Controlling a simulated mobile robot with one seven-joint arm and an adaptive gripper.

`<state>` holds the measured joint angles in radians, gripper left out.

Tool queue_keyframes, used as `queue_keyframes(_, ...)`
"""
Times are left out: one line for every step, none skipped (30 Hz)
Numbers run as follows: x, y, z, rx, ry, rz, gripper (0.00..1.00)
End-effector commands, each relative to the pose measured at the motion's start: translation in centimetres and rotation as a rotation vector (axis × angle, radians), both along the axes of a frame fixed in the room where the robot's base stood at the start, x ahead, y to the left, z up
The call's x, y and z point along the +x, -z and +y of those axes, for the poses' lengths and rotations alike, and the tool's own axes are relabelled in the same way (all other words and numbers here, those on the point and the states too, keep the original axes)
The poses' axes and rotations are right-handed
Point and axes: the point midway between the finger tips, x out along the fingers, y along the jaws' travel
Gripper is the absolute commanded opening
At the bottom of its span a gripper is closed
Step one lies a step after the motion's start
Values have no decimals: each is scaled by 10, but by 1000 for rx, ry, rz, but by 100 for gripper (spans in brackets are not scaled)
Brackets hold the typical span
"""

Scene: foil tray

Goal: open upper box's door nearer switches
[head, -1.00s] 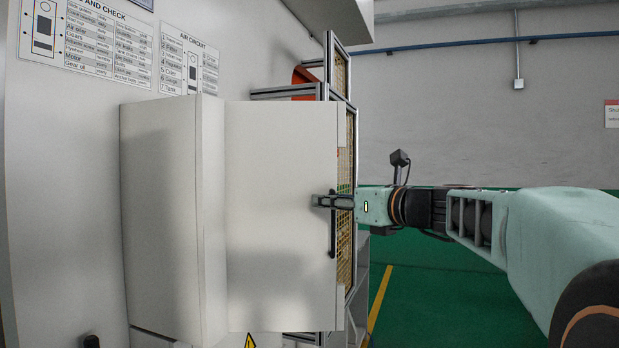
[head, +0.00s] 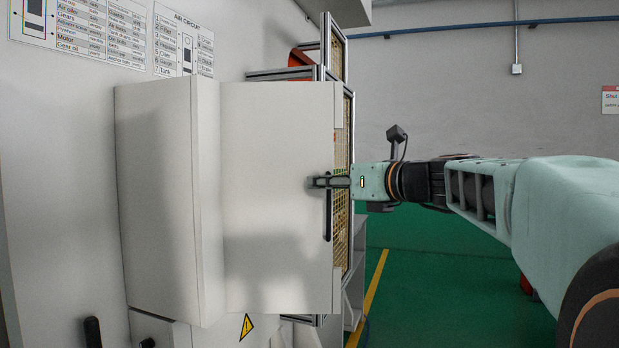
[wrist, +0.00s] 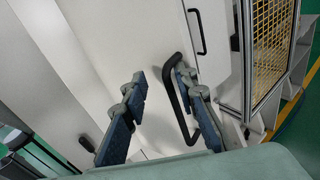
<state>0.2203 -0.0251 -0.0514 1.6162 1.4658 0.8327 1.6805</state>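The pale grey upper box (head: 155,205) stands out from the wall, and its door (head: 275,150) faces me. I cannot tell whether the door is slightly ajar. A black upright bar handle (head: 328,222) is near the door's right edge. My gripper (head: 318,182) reaches in from the right at the handle's upper part. In the wrist view, my gripper's two fingers (wrist: 165,85) are apart, with the black handle (wrist: 183,118) between them, close to the right finger. Whether a finger touches it is unclear. Black knobs (head: 92,332), perhaps switches, show at the lower left.
A metal-framed yellow mesh guard (head: 342,200) stands just right of and behind the door. Another black handle (wrist: 200,32) is on a pale panel in the wrist view.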

Motion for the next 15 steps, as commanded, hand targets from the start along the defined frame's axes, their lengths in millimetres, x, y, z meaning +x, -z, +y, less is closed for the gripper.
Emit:
queue_keyframes(-7,-13,3,4,-4,-24,24)
queue_keyframes(-9,-13,4,4,-4,-24,24)
queue_keyframes(-12,-14,4,4,-4,-25,24)
queue_keyframes(-14,-14,5,3,-4,-25,24)
queue_keyframes(-16,-14,5,4,-5,-25,24)
queue_keyframes(-19,-14,6,4,-5,-24,24)
queue_keyframes(-21,-13,6,4,-5,-24,24)
queue_keyframes(-23,-14,7,4,-5,-24,24)
queue_keyframes(-26,-14,7,4,-5,-25,24)
queue_keyframes(-28,-14,8,4,-5,-24,24)
queue_keyframes(-30,-13,8,4,-5,-24,24)
queue_keyframes(-33,-13,9,5,-5,-23,24)
queue_keyframes(-35,-13,9,5,-5,-23,24)
queue_keyframes(-37,-13,9,5,-5,-23,24)
queue_keyframes(-40,-14,10,5,-5,-23,24)
